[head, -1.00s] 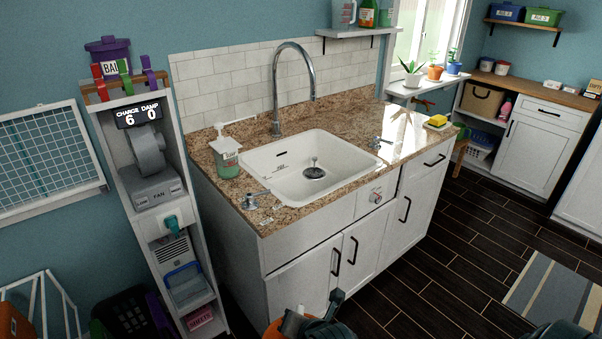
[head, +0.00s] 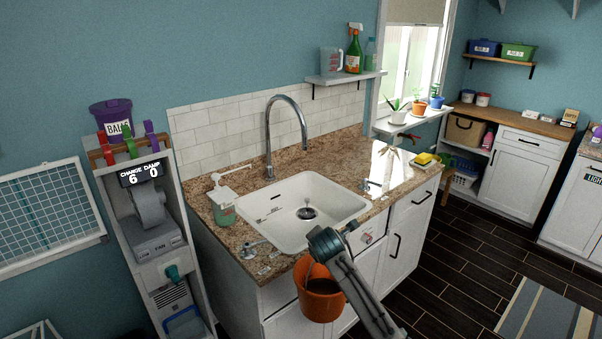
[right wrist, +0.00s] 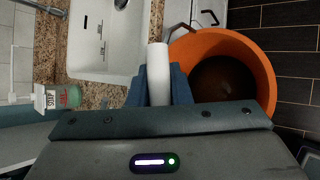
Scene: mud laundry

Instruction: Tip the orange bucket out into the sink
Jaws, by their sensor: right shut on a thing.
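The orange bucket (head: 318,300) hangs roughly upright in front of the sink cabinet, just below the counter's front edge. Dark brown contents show inside it. My right gripper (head: 322,250) is above the bucket and shut on its handle. In the right wrist view, the blue-grey fingers (right wrist: 165,92) close around the white handle grip (right wrist: 158,72), with the bucket (right wrist: 262,75) to the right of them. The white sink (head: 335,192) is behind the bucket in the head view, with a dark drain in its basin. My left gripper is not in view.
A tall curved faucet (head: 270,130) stands behind the basin. A fan tower (head: 155,230) stands at the left.

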